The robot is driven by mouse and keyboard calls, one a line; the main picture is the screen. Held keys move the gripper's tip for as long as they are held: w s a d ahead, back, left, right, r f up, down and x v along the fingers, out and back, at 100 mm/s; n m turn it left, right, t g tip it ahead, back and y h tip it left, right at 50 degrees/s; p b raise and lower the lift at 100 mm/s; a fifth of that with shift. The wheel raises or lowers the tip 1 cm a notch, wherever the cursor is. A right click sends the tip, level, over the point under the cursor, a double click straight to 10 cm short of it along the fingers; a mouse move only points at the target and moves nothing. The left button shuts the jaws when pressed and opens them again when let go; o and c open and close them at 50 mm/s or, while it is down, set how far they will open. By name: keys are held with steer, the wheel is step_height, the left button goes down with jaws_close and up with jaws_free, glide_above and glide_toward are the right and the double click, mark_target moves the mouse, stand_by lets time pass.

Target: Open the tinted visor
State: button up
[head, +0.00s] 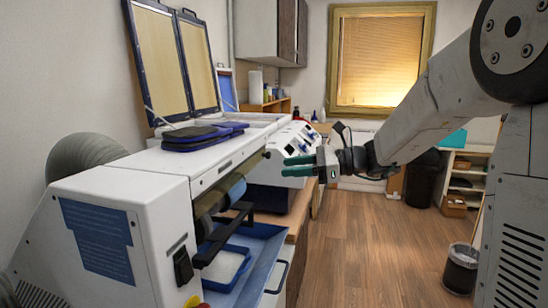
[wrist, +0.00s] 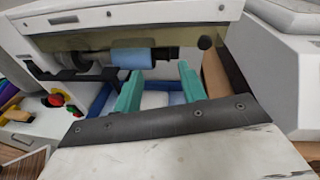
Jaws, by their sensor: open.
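A brownish see-through strip (head: 254,162), which looks like the tinted visor, hangs under the front edge of the white machine's top in the head view. My gripper (head: 300,166) has green fingers, open and empty, to the right of the machine's front. In the wrist view the open fingers (wrist: 160,75) point toward the roller area, with no contact visible.
The white machine (head: 165,200) has raised framed panels (head: 160,62) and dark blue pads (head: 195,136) on top. A blue tray (head: 262,236) lies below the rollers. Another white machine (head: 270,165) stands behind.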

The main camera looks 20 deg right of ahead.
mark_target(270, 156)
steer(key=w+d+m+t, duration=0.3)
steer(key=w+d, duration=0.1)
steer(key=x, duration=0.8)
steer(key=shift+r, duration=0.25)
jaws_close()
